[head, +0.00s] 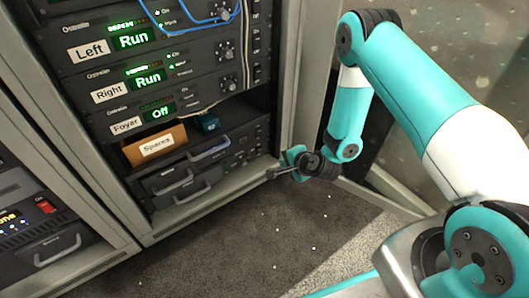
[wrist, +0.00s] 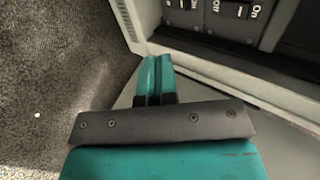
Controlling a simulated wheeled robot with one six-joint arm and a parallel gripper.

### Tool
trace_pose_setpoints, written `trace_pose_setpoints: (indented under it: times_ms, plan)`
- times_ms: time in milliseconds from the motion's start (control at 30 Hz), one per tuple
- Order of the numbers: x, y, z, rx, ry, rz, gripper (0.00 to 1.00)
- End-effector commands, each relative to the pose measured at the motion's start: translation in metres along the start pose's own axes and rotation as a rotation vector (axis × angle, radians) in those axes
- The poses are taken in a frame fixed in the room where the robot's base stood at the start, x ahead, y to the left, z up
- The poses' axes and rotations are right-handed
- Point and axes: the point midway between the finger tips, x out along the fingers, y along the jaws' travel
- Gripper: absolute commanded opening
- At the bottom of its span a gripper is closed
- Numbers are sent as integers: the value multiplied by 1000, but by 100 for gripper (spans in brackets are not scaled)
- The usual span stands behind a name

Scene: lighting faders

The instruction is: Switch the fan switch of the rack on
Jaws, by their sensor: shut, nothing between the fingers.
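The rack (head: 72,95) stands at the left of the head view, with units labelled Left, Right and Foyer. A narrow strip with small black switches runs down its right side; their labels are too small to read there. In the wrist view a black rocker switch (wrist: 236,9) marked Off and On shows at the top edge, with part of another switch (wrist: 186,4) left of it. Which one is the fan switch I cannot tell. My gripper (head: 273,173) is low by the rack's bottom right front edge. Its teal fingers (wrist: 155,75) are shut and empty, apart from the switches.
A box labelled Spares (head: 155,147) sits on a shelf under the Foyer unit. Blue cables hang over the top unit. A second rack with a red switch (head: 46,206) stands at far left. The carpet (head: 235,245) in front is clear except for small white bits.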

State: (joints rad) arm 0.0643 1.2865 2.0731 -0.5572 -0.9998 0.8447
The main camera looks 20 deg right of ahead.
Motion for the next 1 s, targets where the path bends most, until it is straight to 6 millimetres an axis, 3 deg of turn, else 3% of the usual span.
trace_pose_setpoints:
  times_ms: [167, 633, 733, 1000]
  plan:
    - [14, 2, 1, -4, -3, -2, 0]
    - [109, 2, 1, -4, -2, -4, 0]
    - [118, -13, 1, -5, -2, -6, 0]
    - [128, -28, 1, -2, -2, 0, 0]
